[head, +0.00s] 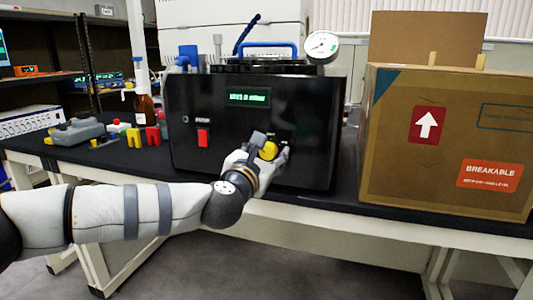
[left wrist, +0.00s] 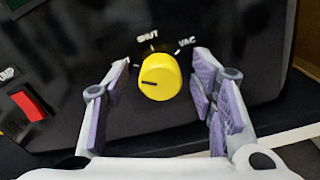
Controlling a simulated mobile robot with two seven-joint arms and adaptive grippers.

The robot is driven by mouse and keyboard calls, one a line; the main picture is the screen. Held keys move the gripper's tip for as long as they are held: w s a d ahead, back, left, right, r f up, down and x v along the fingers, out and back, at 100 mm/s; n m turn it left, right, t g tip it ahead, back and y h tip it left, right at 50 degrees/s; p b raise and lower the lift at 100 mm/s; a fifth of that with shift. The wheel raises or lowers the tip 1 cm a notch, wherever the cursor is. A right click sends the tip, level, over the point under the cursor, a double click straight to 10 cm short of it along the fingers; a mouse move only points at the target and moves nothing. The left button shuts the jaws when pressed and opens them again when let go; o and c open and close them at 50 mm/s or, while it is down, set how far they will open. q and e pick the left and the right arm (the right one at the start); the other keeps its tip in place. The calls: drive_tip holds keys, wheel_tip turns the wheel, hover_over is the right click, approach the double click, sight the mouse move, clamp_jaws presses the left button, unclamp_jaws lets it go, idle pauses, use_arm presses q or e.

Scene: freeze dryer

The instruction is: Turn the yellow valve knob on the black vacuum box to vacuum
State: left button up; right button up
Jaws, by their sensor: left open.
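The black vacuum box (head: 255,120) stands on the bench in the head view, with a lit green display on its front. The yellow valve knob (left wrist: 160,76) is on its front panel; it also shows in the head view (head: 268,151). The knob's dark mark points left in the left wrist view, away from the SHUT and VAC labels above and to its upper right. My left gripper (left wrist: 163,68) is open, its fingers on both sides of the knob with visible gaps; it shows at the knob in the head view (head: 265,150). My right gripper is not in view.
A red switch (head: 203,136) is on the panel left of the knob. A large cardboard box (head: 390,150) stands close to the right of the vacuum box. A brown bottle (head: 144,108) and yellow and red pieces stand to the left. A gauge (head: 321,45) sits on top.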

use_arm(q)
drive_tip(key=shift+c, duration=0.2)
drive_tip(key=c, duration=1.1)
